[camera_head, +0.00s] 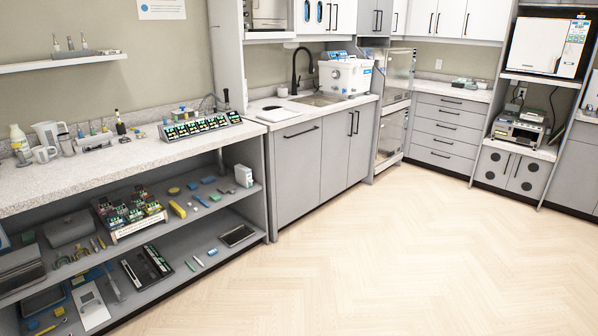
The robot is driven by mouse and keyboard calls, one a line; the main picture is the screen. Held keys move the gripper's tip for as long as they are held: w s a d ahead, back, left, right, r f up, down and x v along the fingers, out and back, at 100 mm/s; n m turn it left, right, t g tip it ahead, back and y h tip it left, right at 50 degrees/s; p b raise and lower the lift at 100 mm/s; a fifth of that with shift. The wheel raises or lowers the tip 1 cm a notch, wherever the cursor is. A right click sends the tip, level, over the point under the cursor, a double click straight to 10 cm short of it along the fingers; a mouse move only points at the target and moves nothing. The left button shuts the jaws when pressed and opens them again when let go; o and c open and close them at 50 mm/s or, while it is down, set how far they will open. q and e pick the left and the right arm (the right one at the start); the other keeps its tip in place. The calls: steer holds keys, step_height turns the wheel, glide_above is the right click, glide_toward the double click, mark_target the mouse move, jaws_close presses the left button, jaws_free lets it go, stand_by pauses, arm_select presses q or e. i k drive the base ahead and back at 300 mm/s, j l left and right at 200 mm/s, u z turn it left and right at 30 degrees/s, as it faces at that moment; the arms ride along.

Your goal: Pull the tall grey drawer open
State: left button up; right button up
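A tall grey drawer front (293,178) stands under the sink counter, just right of the open shelving. It has one horizontal black handle (301,132) near its top edge. The front looks flush with the grey doors beside it, so it appears closed. Neither of my grippers shows in the head view.
Two grey doors (335,165) with upright black handles adjoin the drawer. A stack of low grey drawers (443,134) stands at the back. Open shelves (222,212) full of lab items are at the left. The pale wood floor (400,250) in front is clear.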

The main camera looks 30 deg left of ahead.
mark_target(298, 147)
steer(key=i+j+u, duration=0.3)
steer(key=i, duration=0.2)
steer(key=i+j+u, duration=0.15)
steer(key=i+u, duration=0.15)
steer(key=i, duration=0.2)
